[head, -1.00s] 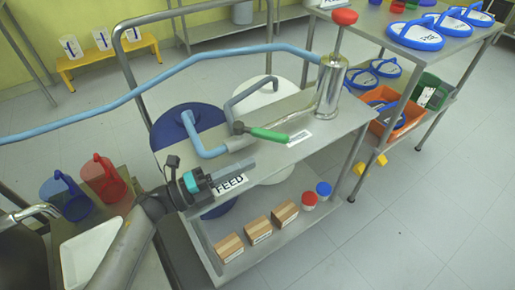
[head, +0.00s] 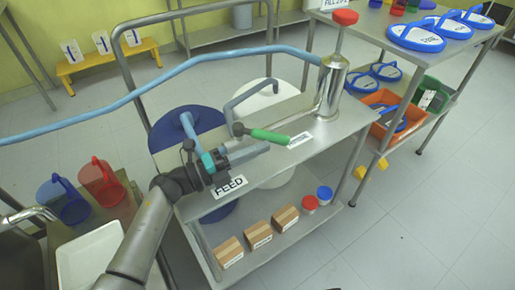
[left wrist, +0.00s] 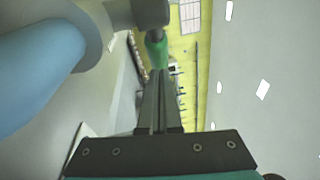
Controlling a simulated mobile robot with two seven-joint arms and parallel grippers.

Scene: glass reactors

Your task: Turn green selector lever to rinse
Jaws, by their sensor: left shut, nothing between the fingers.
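The green selector lever (head: 270,136) sits on a grey valve between blue pipes on the steel cart's top. Its tip points right, towards a white label (head: 300,140) whose text I cannot read. A FEED label (head: 230,187) is nearer the front left. My left gripper (head: 266,149) is shut and empty, its fingertips beside the lever on the near side; I cannot tell whether they touch it. In the left wrist view the shut fingers (left wrist: 160,85) point at the green lever end (left wrist: 156,52). My right gripper is not in view.
A steel cylinder with a red knob (head: 344,17) stands at the cart's right end. A blue hose (head: 150,85) crosses above the cart. Boxes (head: 257,234) and two small jars stand on the lower shelf. Red and blue jugs (head: 100,180) are at the left.

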